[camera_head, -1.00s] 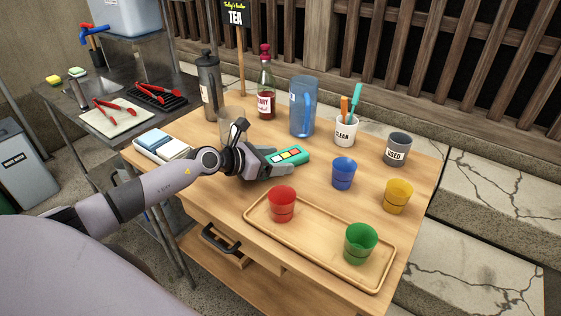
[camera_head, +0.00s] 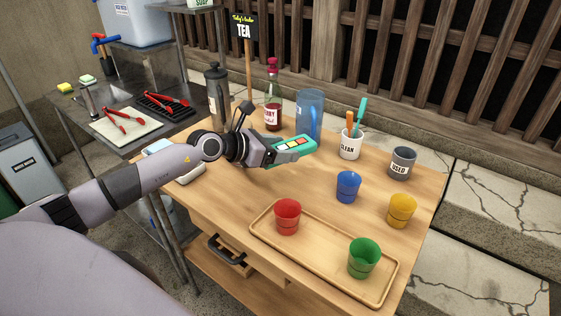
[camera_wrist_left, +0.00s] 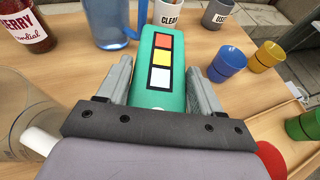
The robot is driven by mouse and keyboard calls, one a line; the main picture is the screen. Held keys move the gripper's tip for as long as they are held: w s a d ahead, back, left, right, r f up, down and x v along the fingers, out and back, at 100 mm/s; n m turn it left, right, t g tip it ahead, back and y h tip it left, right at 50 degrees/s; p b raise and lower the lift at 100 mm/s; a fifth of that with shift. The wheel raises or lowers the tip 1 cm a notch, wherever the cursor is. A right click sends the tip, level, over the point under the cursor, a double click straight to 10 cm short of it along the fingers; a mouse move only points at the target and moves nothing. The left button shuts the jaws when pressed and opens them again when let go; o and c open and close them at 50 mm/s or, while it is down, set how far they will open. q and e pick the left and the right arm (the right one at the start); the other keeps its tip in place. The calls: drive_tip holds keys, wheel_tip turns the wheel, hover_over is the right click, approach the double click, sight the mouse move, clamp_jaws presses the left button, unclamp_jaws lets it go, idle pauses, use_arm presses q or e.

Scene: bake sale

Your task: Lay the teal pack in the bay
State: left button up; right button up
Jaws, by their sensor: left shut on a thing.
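I cannot make out a bay; my left arm covers part of the table's left side. My right gripper is not in view.
A blue pitcher (camera_head: 309,117), a red bottle (camera_head: 273,112) and a CLEAN cup (camera_head: 350,146) stand behind the pack. A USED cup (camera_head: 402,164), blue cup (camera_head: 347,187) and yellow cup (camera_head: 401,210) stand right. A wooden tray (camera_head: 322,254) holds red and green cups.

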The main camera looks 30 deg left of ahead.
sight(281, 148)
use_arm(q)
wheel_tip(281, 148, up, 13)
drive_tip(key=s+d+f+m+g+h, duration=0.2)
drive_tip(key=s+d+f, duration=0.3)
drive_tip(key=s, duration=0.3)
drive_tip(key=s+d+f+m+g+h, duration=0.2)
drive_tip(key=s+d+f+m+h, duration=0.1)
drive_tip(key=s+d+f, duration=0.2)
drive_tip(key=shift+s+d, duration=1)
drive_tip(key=shift+s, duration=0.7)
